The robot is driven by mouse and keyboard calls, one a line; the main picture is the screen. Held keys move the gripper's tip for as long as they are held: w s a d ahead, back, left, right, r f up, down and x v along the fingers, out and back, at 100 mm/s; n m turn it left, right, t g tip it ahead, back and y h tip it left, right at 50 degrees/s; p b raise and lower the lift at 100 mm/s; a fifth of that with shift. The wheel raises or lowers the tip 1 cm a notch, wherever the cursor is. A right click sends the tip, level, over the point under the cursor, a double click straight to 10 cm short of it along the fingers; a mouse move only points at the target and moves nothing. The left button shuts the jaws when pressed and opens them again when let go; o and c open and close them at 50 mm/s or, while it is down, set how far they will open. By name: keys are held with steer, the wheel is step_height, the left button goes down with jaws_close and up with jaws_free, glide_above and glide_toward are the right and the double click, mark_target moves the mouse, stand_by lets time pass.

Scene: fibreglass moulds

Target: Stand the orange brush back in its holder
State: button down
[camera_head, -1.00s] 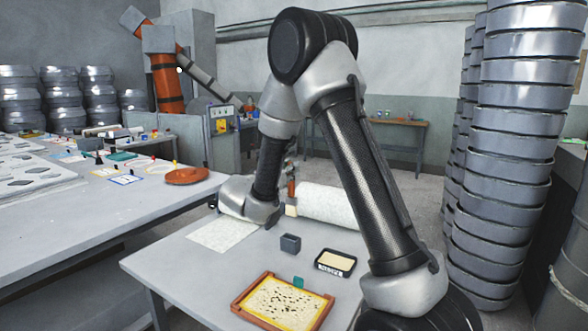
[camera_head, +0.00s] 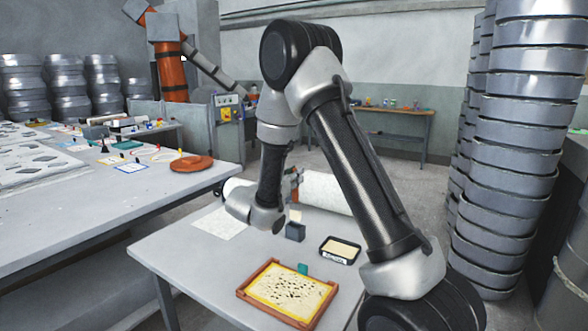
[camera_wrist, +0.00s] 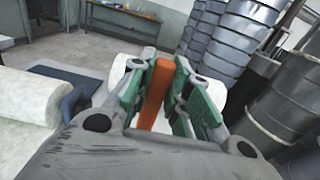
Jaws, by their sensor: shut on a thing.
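The orange brush is gripped in my gripper (camera_wrist: 158,95); its orange handle (camera_wrist: 157,90) stands between the green-padded fingers in the wrist view. In the head view the brush (camera_head: 294,180) hangs roughly upright behind my wrist, pale bristles downward. The small dark grey box-shaped holder (camera_head: 295,231) stands on the near table. The bristles appear just above or behind the holder; I cannot tell whether they overlap its opening. My fingers are mostly hidden by my wrist in the head view.
On the near table (camera_head: 190,262) are a white roll (camera_head: 325,190), a pale sheet (camera_head: 220,223), a black tray (camera_head: 340,250) and a wood-framed panel (camera_head: 286,292). A green item (camera_head: 302,268) lies by the panel. Stacked metal drums (camera_head: 505,160) stand at right.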

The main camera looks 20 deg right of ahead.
mark_target(294, 195)
steer(key=shift+f, duration=3.4)
steer(key=c, duration=1.3)
jaws_free()
steer(key=shift+o, duration=0.2)
steer(key=v, duration=1.2)
